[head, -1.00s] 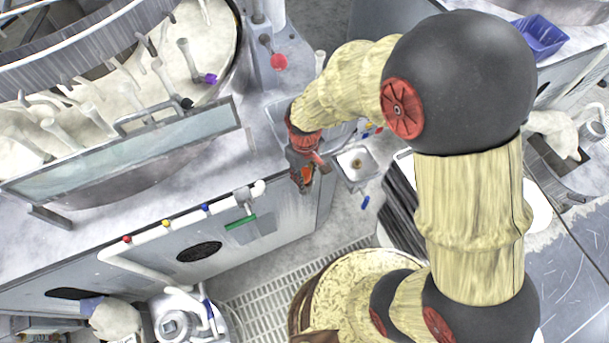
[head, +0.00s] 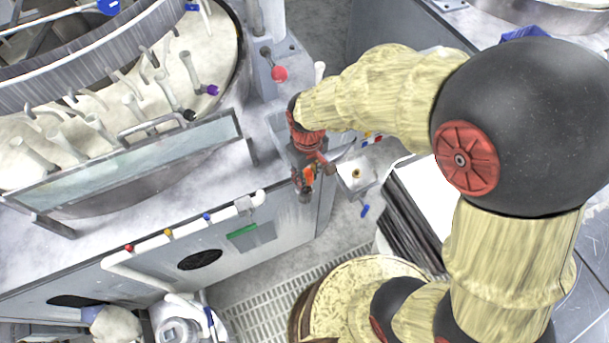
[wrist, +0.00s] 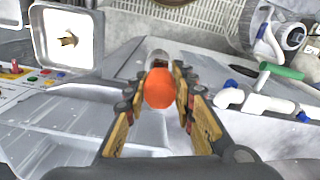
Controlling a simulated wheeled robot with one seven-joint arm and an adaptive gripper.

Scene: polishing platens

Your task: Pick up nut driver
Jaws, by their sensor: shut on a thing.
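The nut driver shows its round orange handle end (wrist: 159,88) in the wrist view, between the two fingers of my gripper (wrist: 160,98). My gripper is shut on it, with a finger pad on each side. A grey, rounded part shows just beyond the orange end. In the head view, my gripper (head: 304,181) points down near the front corner of the grey machine, with a bit of orange (head: 308,174) at its fingers. The driver's shaft is hidden, and I cannot tell whether its tip touches anything.
A small square metal tray (head: 345,186) is just right of my gripper. A red knob (head: 279,74) rises behind my gripper. White pipes with coloured valves (head: 168,232) run along the machine front.

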